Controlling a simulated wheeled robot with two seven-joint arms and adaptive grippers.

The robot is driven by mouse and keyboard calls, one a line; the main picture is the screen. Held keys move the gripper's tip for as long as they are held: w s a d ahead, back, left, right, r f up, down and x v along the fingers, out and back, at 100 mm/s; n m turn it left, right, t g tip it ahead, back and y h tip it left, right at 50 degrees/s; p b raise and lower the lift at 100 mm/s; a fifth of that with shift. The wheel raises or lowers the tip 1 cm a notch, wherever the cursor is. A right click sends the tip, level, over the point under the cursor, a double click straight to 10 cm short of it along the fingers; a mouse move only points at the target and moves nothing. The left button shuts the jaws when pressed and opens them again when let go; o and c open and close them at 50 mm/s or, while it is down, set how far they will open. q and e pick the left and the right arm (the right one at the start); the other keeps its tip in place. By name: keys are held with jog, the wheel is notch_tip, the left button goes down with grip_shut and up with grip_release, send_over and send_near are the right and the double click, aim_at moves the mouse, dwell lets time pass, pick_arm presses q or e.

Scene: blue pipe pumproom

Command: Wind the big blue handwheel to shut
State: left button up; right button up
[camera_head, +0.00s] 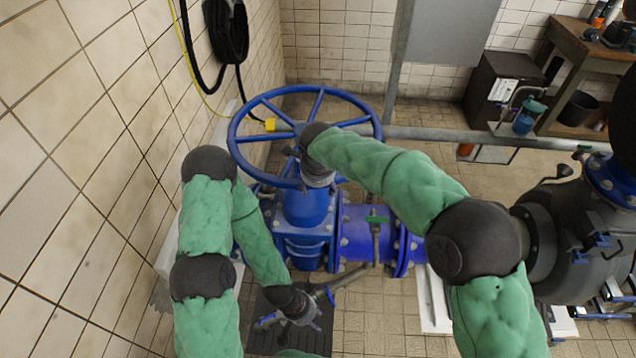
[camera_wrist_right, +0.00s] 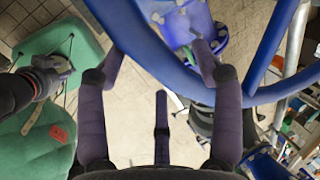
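The big blue handwheel (camera_head: 238,152) lies roughly flat on top of a blue valve body (camera_head: 305,210) in the head view. My right gripper (camera_head: 298,152) is at the near right part of the wheel, its arm covering some of the rim and hub. In the right wrist view its two dark fingers are apart, and the blue rim (camera_wrist_right: 158,62) crosses between them; I cannot tell whether they touch it. My left gripper (camera_head: 312,312) hangs low in front of the valve body, away from the wheel. Its fingers are too small to judge.
A tiled wall (camera_head: 90,150) stands close on the left, with a black hose (camera_head: 228,35) hung on it. A blue pipe (camera_head: 355,232) runs right from the valve towards a dark pump (camera_head: 570,235). A workbench (camera_head: 575,55) stands at the back right.

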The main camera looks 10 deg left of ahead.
jog(key=shift+r, duration=0.15)
jog(key=a+v, duration=0.1)
jog(key=v, duration=1)
jog(key=shift+s+d+r, duration=0.15)
jog(key=shift+d+r, duration=0.2)
jog(key=shift+d, duration=0.15)
